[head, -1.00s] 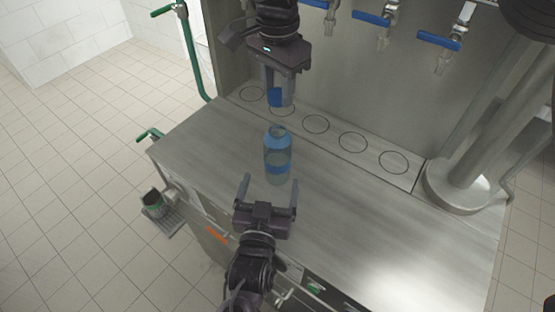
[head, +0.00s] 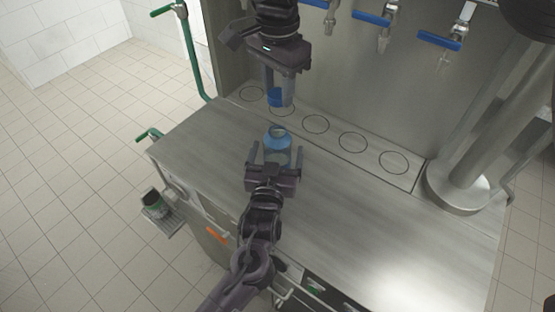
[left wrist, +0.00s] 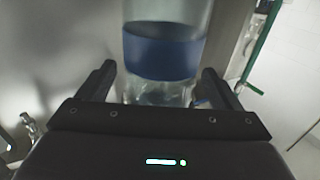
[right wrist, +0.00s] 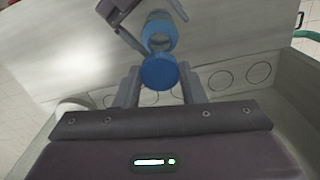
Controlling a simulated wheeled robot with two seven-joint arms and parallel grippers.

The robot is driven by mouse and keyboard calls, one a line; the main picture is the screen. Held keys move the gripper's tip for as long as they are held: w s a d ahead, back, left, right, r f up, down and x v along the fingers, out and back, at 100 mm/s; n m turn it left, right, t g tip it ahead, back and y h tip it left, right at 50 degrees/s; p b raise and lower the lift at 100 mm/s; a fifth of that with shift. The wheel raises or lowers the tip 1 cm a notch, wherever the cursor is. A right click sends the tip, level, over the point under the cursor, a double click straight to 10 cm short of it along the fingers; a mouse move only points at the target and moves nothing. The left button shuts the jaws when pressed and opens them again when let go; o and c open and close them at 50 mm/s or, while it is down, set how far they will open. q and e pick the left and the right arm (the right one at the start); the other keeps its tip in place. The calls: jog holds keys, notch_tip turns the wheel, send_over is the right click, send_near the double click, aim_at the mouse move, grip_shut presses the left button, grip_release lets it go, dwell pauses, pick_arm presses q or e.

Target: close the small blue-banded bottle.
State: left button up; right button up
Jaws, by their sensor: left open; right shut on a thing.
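The small clear bottle with a blue band (head: 277,141) stands upright on the steel counter, its mouth uncovered. My left gripper (head: 274,156) is open, with a finger on either side of the bottle. In the left wrist view the blue band (left wrist: 162,53) shows between and beyond the open fingers. My right gripper (head: 279,92) is shut on a blue cap (head: 274,97), held above and behind the bottle, apart from it. In the right wrist view the cap (right wrist: 158,72) is between the fingertips, and the open bottle (right wrist: 160,33) lies beyond it.
A strip with several ring-marked spots (head: 316,124) runs along the back of the counter (head: 380,220). Blue-handled taps (head: 372,19) hang above it. A metal column (head: 470,170) stands at the right. The counter's right part is clear.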

pick_arm(q)
jog(key=shift+w+d, duration=0.2)
jog(key=shift+w, duration=1.05)
jog(key=c, duration=1.5)
jog(key=shift+o, duration=0.2)
pick_arm(e)
send_over(278, 126)
jog(key=shift+f, duration=2.45)
